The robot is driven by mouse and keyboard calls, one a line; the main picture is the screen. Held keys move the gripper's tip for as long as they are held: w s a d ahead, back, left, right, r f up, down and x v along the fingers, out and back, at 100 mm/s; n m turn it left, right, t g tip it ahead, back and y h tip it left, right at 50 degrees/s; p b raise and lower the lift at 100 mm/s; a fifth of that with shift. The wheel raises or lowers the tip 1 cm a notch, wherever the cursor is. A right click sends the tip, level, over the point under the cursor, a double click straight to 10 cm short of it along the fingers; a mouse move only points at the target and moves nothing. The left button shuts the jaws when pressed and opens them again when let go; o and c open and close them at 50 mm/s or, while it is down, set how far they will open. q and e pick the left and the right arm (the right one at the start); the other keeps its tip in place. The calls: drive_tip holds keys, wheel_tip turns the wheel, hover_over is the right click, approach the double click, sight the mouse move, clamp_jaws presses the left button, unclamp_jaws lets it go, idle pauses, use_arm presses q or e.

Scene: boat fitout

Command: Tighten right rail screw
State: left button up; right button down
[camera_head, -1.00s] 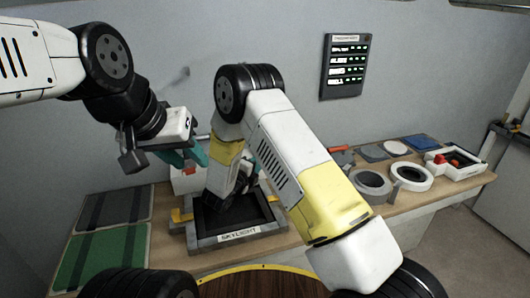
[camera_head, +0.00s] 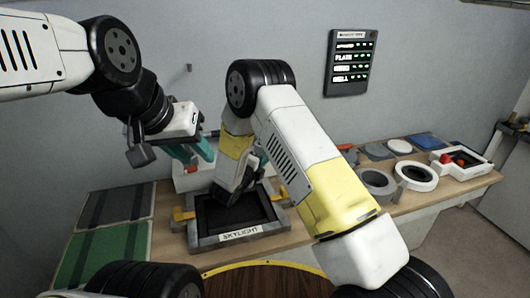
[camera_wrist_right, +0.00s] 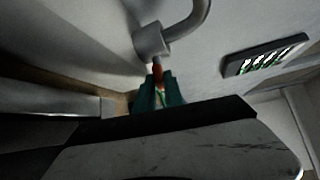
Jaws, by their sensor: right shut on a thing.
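My right gripper (camera_wrist_right: 157,98) has teal fingers shut on a slim tool with a red-orange part (camera_wrist_right: 157,73). The red part points up at the round foot of a curved grey metal rail (camera_wrist_right: 152,40) in the right wrist view. It meets or nearly meets that foot; I cannot tell if they touch. No screw head is clearly visible. In the head view, my right arm hides most of this gripper; it is above and behind the skylight frame. My left gripper (camera_head: 190,150) hangs in the air at the left, its teal fingers apart and empty.
The skylight frame (camera_head: 240,236) sits on the wooden bench under my right arm. Green and grey panels (camera_head: 105,250) lie at the left. Rings (camera_head: 416,177), flat plates and a white tray (camera_head: 462,172) lie at the right. A status board (camera_head: 349,62) hangs on the wall.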

drive_tip(key=shift+r, duration=0.1)
drive_tip(key=shift+d+r+m+g+y, duration=0.15)
drive_tip(key=shift+r+m+g+y, duration=0.1)
drive_tip(key=shift+m+g+y, duration=0.55)
drive_tip(key=m+g+y, duration=0.2)
drive_tip(key=shift+w+d+r+y, duration=0.1)
drive_tip(key=shift+d+r+y, duration=0.1)
drive_tip(key=shift+d+y, duration=0.15)
drive_tip(key=shift+w+d+f+m+g+y, duration=0.2)
drive_tip(key=shift+d+m+g+y, duration=0.3)
drive_tip(key=shift+m+y, duration=2)
drive_tip(key=shift+w+d+f+m+g+y, duration=0.1)
drive_tip(key=shift+d+f+m+g+y, duration=0.3)
drive_tip(key=shift+m+y, duration=2.05)
drive_tip(key=shift+w+d+f+m+g+y, duration=0.2)
drive_tip(key=shift+m+g+y, duration=0.6)
drive_tip(key=shift+y, duration=3.3)
drive_tip(key=shift+s+r, duration=0.1)
drive_tip(key=shift+s, duration=0.05)
